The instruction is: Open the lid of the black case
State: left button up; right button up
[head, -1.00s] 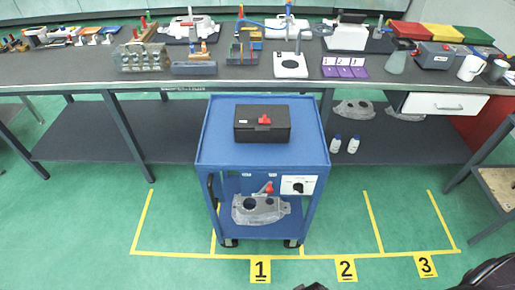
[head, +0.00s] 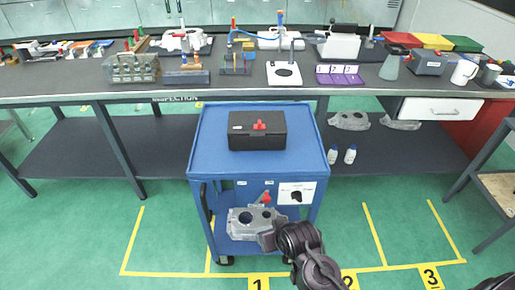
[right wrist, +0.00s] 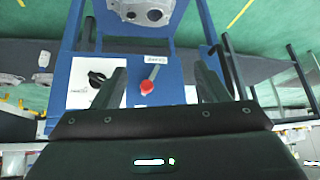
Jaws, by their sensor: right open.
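The black case (head: 240,141) lies with its lid closed on the blue top of the cart (head: 205,160). A red latch (head: 260,126) shows on the case. My right gripper (head: 267,238) is open and empty in front of the cart's lower part, well below the case. In the right wrist view its two fingers (right wrist: 160,85) stand apart in front of the cart's front, with a red-knobbed lever (right wrist: 147,87) showing between them. The case is not seen in that view. My left gripper is not in view.
A grey casting (head: 240,222) sits on the cart's lower shelf, beside a white panel with a black knob (head: 296,195). Behind the cart is a long workbench (head: 130,91) with fixtures and castings. Bare cart top surrounds the case. Yellow floor lines mark numbered bays.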

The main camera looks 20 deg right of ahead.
jog(key=w+r+m+t+h, duration=0.25)
jog(key=w+t, duration=0.25)
jog(key=w, duration=0.7)
jog(key=t+h, duration=0.3)
jog(key=t, duration=0.3)
send_near(257, 136)
jog(key=shift+w+d+r+m, duration=0.2)
jog(key=shift+w+m, duration=0.15)
jog(key=shift+m, duration=0.1)
jog(key=shift+f+x, duration=0.15)
jog(key=shift+x, duration=1.65)
jog(key=shift+f+x, duration=0.15)
jog(key=shift+x, duration=1.6)
jog(key=c, duration=1.3)
jog(key=shift+r, duration=0.15)
jog(key=shift+c, duration=0.5)
